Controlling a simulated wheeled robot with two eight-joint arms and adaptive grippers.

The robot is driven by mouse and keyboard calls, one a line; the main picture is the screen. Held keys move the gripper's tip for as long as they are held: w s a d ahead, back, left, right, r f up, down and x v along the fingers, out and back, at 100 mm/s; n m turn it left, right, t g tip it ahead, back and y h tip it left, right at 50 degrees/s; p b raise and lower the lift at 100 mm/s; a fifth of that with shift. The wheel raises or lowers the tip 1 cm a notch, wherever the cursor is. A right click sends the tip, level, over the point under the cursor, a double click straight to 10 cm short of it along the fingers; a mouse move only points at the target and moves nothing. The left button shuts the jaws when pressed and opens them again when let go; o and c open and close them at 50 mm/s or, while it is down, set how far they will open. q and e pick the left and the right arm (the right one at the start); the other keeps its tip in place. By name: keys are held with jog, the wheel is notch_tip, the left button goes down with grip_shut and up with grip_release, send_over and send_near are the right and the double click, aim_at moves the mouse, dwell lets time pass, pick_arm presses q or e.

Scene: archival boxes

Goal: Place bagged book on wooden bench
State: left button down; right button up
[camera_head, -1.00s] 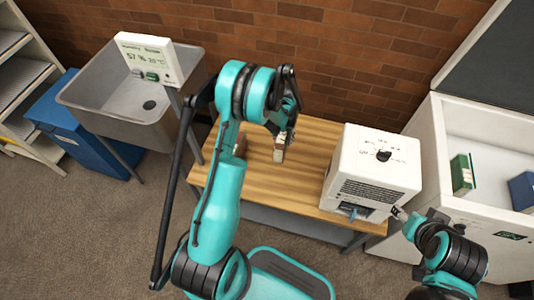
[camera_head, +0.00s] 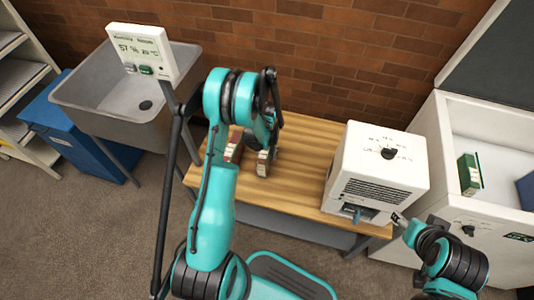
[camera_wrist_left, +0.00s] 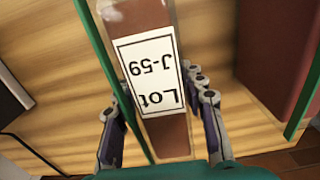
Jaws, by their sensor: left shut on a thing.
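My left gripper (camera_wrist_left: 158,125) is shut on the bagged book (camera_wrist_left: 160,130), a narrow brown spine in a clear cover with a white label reading "Lot J-59". In the head view the bagged book (camera_head: 263,163) shows below my left gripper, over the left part of the wooden bench (camera_head: 300,185). I cannot tell whether it touches the top. My right gripper (camera_head: 399,218) is by the lower front of a white machine; its finger opening is too small to judge.
A dark red book (camera_head: 233,151) stands on the bench just left of the held one. The white machine (camera_head: 376,165) with a dial and blue lever takes the bench's right end. A sink (camera_head: 125,115) is left; an open white chest (camera_head: 485,215) is right. The bench middle is clear.

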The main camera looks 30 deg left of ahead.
pick_arm(q)
jog(key=c, duration=0.9)
grip_release()
jog(key=shift+f, duration=0.15)
